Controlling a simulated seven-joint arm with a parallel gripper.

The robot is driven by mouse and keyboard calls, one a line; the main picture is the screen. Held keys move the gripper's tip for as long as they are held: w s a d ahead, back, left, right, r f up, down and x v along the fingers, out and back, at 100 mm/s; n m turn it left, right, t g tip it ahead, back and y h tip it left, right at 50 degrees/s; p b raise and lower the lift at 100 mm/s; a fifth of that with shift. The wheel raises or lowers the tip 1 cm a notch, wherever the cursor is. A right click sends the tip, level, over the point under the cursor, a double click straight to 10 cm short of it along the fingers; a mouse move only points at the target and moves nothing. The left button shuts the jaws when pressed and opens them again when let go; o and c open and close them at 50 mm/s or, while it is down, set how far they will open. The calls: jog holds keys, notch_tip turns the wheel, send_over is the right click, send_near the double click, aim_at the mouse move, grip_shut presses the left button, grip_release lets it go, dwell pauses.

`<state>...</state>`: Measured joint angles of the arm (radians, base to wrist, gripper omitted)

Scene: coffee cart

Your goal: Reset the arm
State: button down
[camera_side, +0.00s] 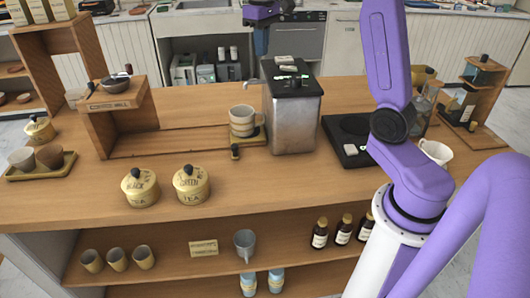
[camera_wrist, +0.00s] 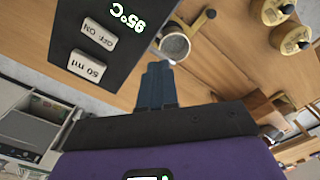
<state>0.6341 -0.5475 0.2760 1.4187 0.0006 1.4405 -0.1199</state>
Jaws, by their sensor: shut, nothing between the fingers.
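My gripper (camera_side: 261,42) is raised behind and above the metal hot-water dispenser (camera_side: 293,125) in the side view. Its dark blue fingers are together and empty, and they also show in the wrist view (camera_wrist: 156,72). The rest of my purple arm rises from the right of the counter. In the wrist view the dispenser's black top (camera_wrist: 100,40) shows "95°C", an on/off button and a "50 ml" button. The fingers appear beside this top and are not seen touching it.
A beige cup (camera_side: 242,121) stands just left of the dispenser. Two tea jars (camera_side: 191,186) sit toward the front. A black scale (camera_side: 346,143) lies right of the dispenser. The front middle of the counter (camera_side: 270,185) is clear.

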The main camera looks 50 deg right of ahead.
jog(key=s+a+f+n, duration=0.2)
jog(key=s+a+n, duration=0.1)
jog(key=s+a, duration=0.45)
jog(key=s+a+f+n, duration=0.3)
jog(key=s+a, duration=0.3)
jog(key=a, duration=0.2)
jog(key=s+f+n, duration=0.3)
jog(key=s, duration=0.6)
jog(key=s+a+f+n, duration=0.1)
jog(key=s+f+n, duration=0.2)
jog(key=s, duration=0.6)
jog(key=shift+s+f, duration=0.25)
jog(key=shift+f, duration=0.1)
